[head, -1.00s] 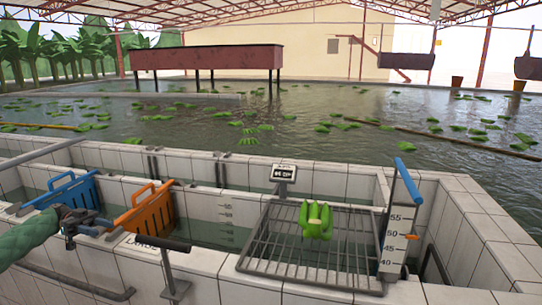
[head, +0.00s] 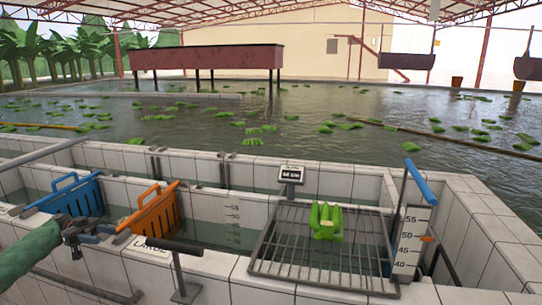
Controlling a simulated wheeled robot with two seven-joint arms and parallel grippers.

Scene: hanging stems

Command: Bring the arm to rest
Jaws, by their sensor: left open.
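My left arm comes in from the left edge in a green sleeve. A bunch of green bananas (head: 326,221) sits on the metal grate (head: 290,262), well to the right of the gripper. My right gripper is not in view.
A black bar on a post (head: 170,247) stands close to the right of my left gripper. A blue-handled lever (head: 421,184) and a depth scale (head: 411,240) stand right of the grate. Tiled water tanks lie behind, with floating banana bunches beyond.

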